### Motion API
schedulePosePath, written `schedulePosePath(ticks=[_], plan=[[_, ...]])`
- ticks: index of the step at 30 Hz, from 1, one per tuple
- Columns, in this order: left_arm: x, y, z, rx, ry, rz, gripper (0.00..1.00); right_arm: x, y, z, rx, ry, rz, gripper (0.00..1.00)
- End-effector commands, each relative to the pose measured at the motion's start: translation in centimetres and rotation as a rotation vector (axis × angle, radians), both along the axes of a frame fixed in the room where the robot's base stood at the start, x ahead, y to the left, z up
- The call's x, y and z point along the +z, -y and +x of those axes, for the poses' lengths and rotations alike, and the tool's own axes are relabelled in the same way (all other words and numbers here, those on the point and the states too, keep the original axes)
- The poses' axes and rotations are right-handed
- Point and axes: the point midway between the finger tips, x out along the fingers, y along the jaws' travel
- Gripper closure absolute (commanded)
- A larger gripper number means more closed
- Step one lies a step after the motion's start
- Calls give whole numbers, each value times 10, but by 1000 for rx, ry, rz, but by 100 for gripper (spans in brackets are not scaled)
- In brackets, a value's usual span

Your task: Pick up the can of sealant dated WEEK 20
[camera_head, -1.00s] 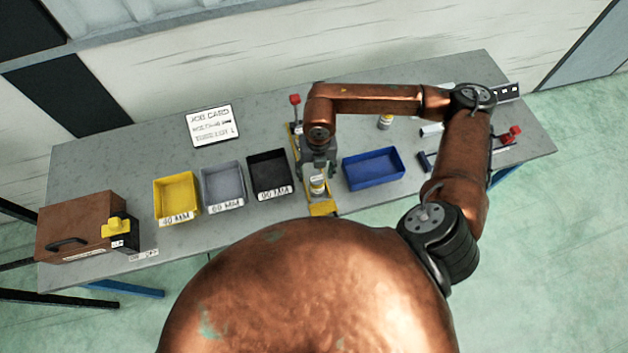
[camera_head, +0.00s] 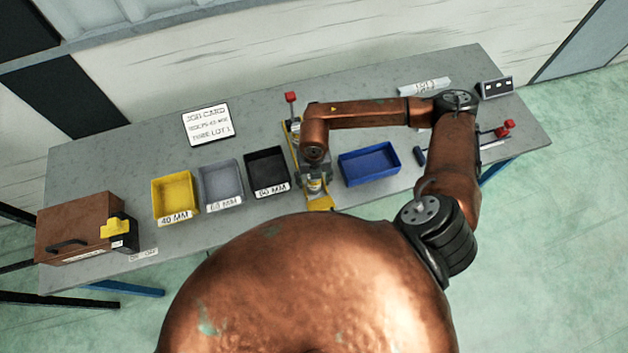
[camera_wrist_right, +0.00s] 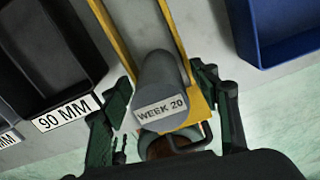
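The grey can with a WEEK 20 label (camera_wrist_right: 163,108) lies between the two green fingers of my right gripper (camera_wrist_right: 163,88) in the right wrist view. The fingers stand on either side of it and look apart, with a narrow gap visible. The head view shows the can (camera_head: 314,187) small, at the front part of a yellow-edged fixture (camera_head: 320,203). My right gripper (camera_head: 315,174) is right above it there, partly hidden by my wrist. My left gripper is in neither view.
Left of the fixture stand black (camera_head: 268,172), grey (camera_head: 221,185) and yellow (camera_head: 175,196) bins. A blue bin (camera_head: 369,164) is close on the right. A red knob (camera_head: 291,97) stands at the fixture's back. A job card (camera_head: 206,124) and brown case (camera_head: 80,228) are farther left.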

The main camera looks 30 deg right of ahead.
Motion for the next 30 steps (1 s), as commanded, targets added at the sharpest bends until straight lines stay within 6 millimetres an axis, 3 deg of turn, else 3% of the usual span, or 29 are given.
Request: schedulePosePath(ticks=[22, 30], plan=[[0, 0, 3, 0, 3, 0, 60, 1, 0, 0, 0, 0, 0, 96], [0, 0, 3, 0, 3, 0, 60, 2, 0, 1, 0, 1, 1, 97]])
